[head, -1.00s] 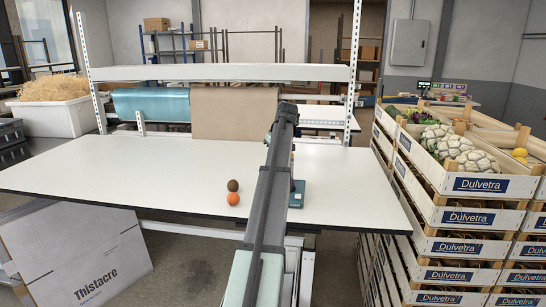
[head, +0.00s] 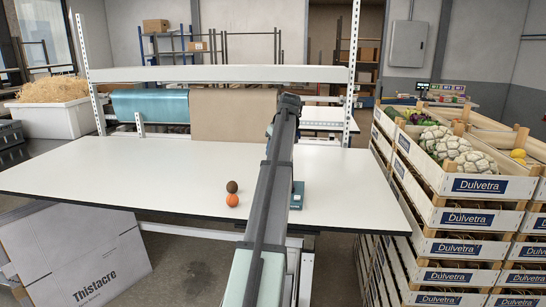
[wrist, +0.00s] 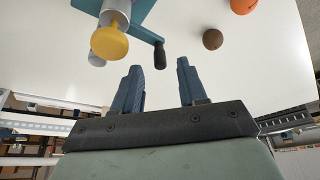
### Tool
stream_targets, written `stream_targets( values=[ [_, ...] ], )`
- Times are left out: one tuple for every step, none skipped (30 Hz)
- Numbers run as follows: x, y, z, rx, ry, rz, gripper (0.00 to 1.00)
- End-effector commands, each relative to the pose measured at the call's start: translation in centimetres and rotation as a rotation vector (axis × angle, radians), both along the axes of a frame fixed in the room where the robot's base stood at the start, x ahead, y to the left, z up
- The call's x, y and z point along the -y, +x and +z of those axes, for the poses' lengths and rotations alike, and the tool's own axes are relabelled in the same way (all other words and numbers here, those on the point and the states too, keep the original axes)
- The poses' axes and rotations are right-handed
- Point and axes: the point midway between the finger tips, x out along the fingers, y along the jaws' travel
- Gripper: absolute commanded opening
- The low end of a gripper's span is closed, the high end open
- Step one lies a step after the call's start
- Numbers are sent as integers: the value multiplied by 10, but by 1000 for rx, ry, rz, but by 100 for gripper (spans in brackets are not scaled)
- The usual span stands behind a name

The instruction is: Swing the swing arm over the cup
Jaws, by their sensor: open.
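A teal fixture (head: 297,195) stands on the white table, mostly hidden behind my arm in the head view. In the wrist view its teal base (wrist: 140,8) is at the top. A teal swing arm (wrist: 143,34) reaches out from it and ends in a black handle (wrist: 160,53). A yellow round piece (wrist: 109,42) sits beside a grey cylinder (wrist: 117,10). I cannot tell which part is the cup. My gripper (wrist: 160,65) is open and empty, with the black handle just beyond and between its blue fingertips. Contact is not visible.
A brown ball (head: 232,187) and an orange ball (head: 232,199) lie left of my arm. Brown paper and blue film rolls hang at the table's back. Stacked crates (head: 470,217) stand to the right. The table's left half (head: 120,175) is clear.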

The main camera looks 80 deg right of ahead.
Motion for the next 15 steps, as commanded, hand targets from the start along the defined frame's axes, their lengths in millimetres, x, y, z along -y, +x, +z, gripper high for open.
stream_targets(
  values=[
    [-2, -3, 12, 0, -3, -1, 42],
    [-4, -5, 17, 0, -1, 0, 42],
    [-6, -7, 24, 0, -1, 0, 42],
    [-7, -8, 30, 1, -2, 1, 42],
    [-9, -10, 35, 1, -2, 1, 42],
    [-12, -12, 42, 0, -2, 1, 42],
    [-13, -14, 47, 0, -2, 1, 42],
    [-14, -15, 52, 0, -1, 0, 42],
    [-16, -17, 58, 0, -1, 0, 42],
    [-17, -18, 62, 0, -1, 0, 42],
    [-19, -20, 67, 1, -1, 0, 42],
    [-20, -21, 71, 1, -1, 0, 42],
    [-21, -22, 74, 1, -1, 0, 42],
    [-22, -23, 77, 1, -1, 0, 42],
    [-23, -24, 80, 1, -1, 0, 42]
  ],
)
